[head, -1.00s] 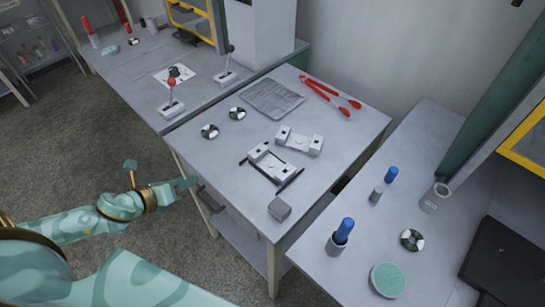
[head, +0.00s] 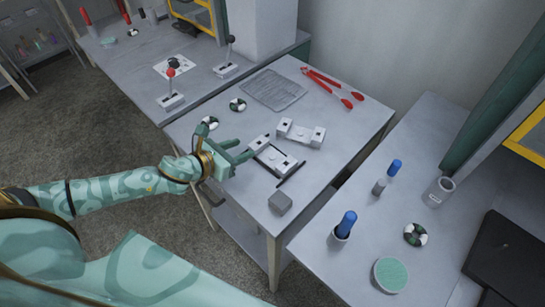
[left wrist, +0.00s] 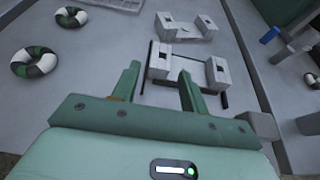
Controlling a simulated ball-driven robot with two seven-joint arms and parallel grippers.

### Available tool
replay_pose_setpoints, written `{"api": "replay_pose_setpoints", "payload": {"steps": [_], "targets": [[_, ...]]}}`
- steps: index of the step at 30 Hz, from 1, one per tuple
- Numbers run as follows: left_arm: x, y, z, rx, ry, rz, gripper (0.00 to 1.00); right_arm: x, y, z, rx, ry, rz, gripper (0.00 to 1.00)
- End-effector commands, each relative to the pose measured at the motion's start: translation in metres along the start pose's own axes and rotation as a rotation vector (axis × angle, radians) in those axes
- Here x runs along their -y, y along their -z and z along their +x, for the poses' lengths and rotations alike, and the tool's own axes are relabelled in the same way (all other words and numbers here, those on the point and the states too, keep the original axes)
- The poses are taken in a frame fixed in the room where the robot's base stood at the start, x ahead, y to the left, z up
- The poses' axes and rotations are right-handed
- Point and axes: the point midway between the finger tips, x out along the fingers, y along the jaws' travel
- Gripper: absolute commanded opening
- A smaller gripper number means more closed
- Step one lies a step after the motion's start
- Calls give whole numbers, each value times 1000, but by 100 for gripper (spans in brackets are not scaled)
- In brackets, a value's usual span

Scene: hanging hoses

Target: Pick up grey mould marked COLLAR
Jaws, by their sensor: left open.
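Two grey moulds with raised end blocks sit on the middle table. The near mould (head: 281,163) lies between thin black rails, and the far mould (head: 300,134) stands just behind it. In the left wrist view the near mould (left wrist: 218,72) is just beyond the fingertips and the far mould (left wrist: 188,30) is farther off. I cannot read any COLLAR marking on either. My left gripper (head: 246,150) is open and empty at the near mould's left side; its two fingers (left wrist: 158,76) point toward that mould. My right gripper is not in view.
A small grey block (head: 280,202) is near the table's front edge. Striped rings (head: 237,104), a grey mesh mat (head: 273,90) and red tongs (head: 333,87) lie farther back. The right table holds a blue-topped item (head: 345,225) and a green disc (head: 391,273).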

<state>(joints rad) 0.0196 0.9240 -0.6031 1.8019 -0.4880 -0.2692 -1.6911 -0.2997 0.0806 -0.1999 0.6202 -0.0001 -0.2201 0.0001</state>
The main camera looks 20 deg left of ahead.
Motion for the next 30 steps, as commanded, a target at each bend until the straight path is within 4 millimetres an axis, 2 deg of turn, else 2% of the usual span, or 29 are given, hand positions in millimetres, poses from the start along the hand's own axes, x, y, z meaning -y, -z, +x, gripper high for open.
{"api": "replay_pose_setpoints", "payload": {"steps": [5, 13, 21, 22, 26, 27, 30], "targets": [[1, 1, 14, 1, 0, 0, 44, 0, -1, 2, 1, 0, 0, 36], [8, 5, 55, 0, 0, 0, 44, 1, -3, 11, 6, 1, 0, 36], [8, 5, 60, -1, 0, 1, 44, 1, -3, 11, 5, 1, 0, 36], [8, 5, 60, -1, 0, 1, 41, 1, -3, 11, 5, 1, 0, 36], [8, 5, 60, -1, 2, 0, 5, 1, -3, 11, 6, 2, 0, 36], [9, 5, 60, -1, 3, -1, 0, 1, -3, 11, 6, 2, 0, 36], [10, 4, 60, 1, 5, -3, 0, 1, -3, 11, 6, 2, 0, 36]]}}
